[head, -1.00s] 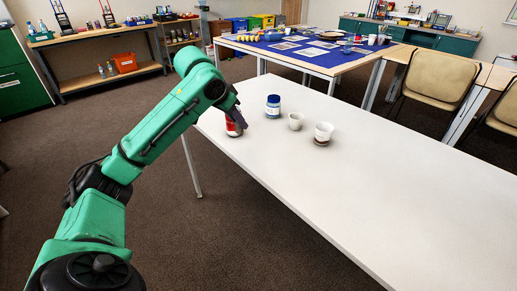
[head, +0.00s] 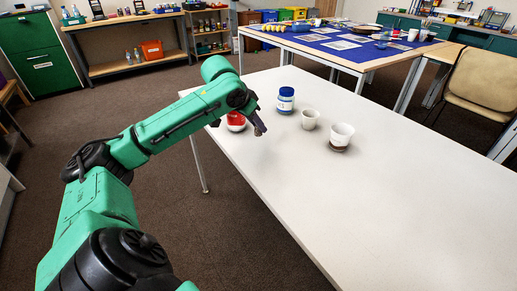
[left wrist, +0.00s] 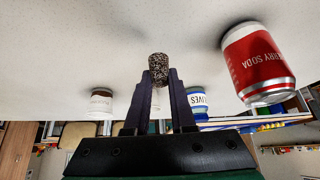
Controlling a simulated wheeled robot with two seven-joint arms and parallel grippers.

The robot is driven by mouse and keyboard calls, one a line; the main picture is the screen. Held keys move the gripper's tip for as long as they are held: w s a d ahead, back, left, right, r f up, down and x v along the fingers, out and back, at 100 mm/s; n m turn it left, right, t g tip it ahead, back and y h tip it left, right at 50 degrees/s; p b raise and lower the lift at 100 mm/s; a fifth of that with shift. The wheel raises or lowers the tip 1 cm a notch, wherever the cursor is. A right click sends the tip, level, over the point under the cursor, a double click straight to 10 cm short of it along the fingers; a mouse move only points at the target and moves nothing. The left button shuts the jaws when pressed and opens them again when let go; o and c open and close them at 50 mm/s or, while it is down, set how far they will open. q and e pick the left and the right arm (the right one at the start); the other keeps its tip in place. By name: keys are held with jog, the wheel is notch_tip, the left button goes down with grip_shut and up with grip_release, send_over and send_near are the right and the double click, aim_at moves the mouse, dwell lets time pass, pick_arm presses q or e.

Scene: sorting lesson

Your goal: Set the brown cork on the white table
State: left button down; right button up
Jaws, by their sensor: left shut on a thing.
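The white table (head: 400,200) fills the middle and right of the head view. My left gripper (head: 261,128) is over its far left part, just right of a red soda can. In the left wrist view, where the scene appears upside down, the left gripper (left wrist: 159,82) is shut on the speckled brown cork (left wrist: 158,64) at its fingertips. The table surface (left wrist: 60,50) lies behind the cork; I cannot tell whether they touch. The cork is not clearly visible in the head view. My right gripper is not in view.
The red soda can (head: 236,124) stands close to the gripper. The table's near right part is clear.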

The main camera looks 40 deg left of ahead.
pick_arm(q)
notch_tip(320, 180, down, 5)
jog(key=shift+s+r+b, duration=0.1)
jog(key=shift+s+b, duration=0.05)
jog(key=shift+b, duration=0.5)
jog(key=shift+f, duration=0.4)
jog(key=c, duration=0.8)
grip_release()
jog(key=shift+o, duration=0.2)
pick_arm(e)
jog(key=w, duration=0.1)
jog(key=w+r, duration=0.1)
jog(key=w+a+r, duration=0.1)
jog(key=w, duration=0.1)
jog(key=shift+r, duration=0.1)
